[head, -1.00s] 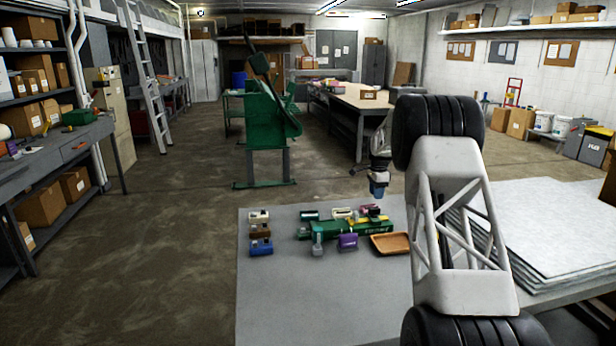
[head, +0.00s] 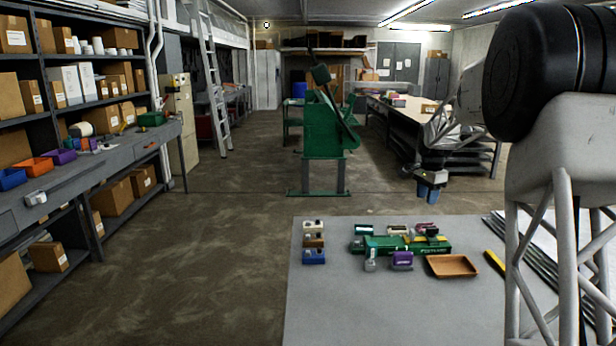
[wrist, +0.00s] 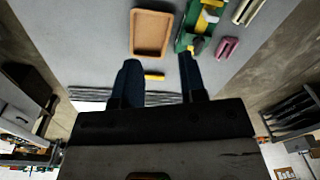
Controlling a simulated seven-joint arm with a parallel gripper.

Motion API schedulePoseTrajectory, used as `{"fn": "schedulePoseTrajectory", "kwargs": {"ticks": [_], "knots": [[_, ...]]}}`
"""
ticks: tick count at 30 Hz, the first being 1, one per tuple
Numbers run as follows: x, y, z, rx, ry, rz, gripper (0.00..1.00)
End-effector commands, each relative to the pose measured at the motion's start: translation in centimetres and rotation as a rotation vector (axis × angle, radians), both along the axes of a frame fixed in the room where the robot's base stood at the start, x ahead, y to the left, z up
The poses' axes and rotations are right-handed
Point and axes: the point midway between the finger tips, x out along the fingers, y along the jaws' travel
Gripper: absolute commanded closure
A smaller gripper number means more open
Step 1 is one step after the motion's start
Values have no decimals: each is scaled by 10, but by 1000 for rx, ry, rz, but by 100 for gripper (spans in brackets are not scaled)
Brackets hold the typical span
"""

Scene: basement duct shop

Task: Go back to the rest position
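My gripper (head: 428,196) hangs in the air with dark blue fingers pointing down, beyond the grey table's far edge in the head view. The wrist view shows its two fingers (wrist: 159,62) spread apart with nothing between them. The grey table (head: 340,310) holds a brown tray (head: 452,266) and a green block-like unit (head: 434,246) with small parts around it. A purple part (head: 402,260) stands in front of the unit. A yellow bar (head: 495,263) lies right of the tray. My gripper is clear of them all.
Small white, brown and blue parts (head: 314,256) line the table's left side. Stacked sheets (head: 495,230) lie at the right, partly hidden by my arm. A green machine (head: 323,130) stands on the floor behind. A loaded shelf bench (head: 95,160) is at left. The table's front left is clear.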

Motion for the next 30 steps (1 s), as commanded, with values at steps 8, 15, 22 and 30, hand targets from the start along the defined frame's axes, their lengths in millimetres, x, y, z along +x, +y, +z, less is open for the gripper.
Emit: {"fn": "schedulePoseTrajectory", "kwargs": {"ticks": [8,15,22,30], "knots": [[-64,36,34,-13,-19,141,62],[-122,65,56,-25,-36,264,62],[-179,90,69,-39,-49,379,62],[-249,116,78,-57,-67,515,62]]}}
